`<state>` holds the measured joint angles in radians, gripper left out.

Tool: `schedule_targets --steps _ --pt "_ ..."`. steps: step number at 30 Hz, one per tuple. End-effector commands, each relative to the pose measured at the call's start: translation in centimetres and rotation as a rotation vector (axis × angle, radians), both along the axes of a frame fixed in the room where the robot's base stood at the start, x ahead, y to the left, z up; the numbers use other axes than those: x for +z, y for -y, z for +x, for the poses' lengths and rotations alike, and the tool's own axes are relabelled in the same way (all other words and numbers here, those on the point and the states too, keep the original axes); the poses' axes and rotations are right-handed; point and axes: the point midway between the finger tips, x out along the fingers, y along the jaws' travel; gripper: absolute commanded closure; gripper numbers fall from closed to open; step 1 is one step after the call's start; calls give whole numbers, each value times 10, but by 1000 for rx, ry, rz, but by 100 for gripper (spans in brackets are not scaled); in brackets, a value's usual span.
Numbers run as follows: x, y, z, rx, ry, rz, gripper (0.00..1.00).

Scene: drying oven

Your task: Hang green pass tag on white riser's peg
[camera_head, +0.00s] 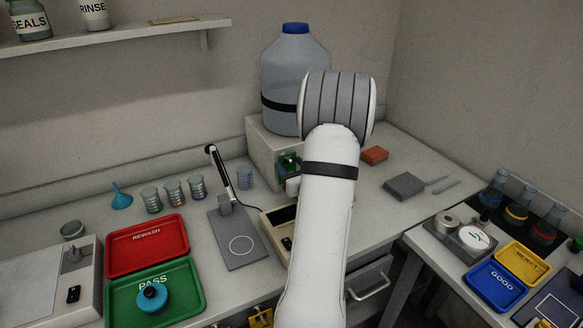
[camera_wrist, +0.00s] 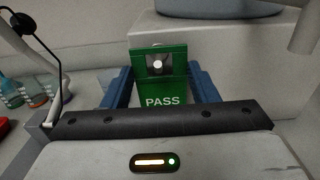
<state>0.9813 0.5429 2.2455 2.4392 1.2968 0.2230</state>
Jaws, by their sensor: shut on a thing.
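The green pass tag (camera_wrist: 162,101) is upright between the blue fingers of my gripper (camera_wrist: 160,84) in the wrist view, its PASS lettering facing the camera. My gripper is shut on it. A pale round peg end (camera_wrist: 157,64) shows in the dark opening in the tag's upper part. I cannot tell how far the peg passes through. The white riser (camera_wrist: 232,62) stands right behind the tag. In the head view the riser (camera_head: 262,140) is at the back, and the tag (camera_head: 289,159) shows small at its front, partly hidden by my arm.
A large blue-capped bottle (camera_head: 283,70) stands on the riser. A stand with a black-topped rod (camera_head: 237,238) is to the left, near several small beakers. The red tray (camera_head: 118,266) and green tray (camera_head: 192,302) are at front left. An orange block (camera_head: 375,155) lies right of the riser.

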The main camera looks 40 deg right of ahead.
Motion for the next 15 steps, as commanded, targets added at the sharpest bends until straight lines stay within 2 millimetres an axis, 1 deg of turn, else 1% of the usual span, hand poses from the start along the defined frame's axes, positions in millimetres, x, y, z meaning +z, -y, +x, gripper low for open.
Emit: schedule_targets --steps 11,12,15 --pt "0 -1 0 1 0 0 67" --pt "0 -1 0 1 0 0 43" --pt "0 -1 0 1 0 0 35"
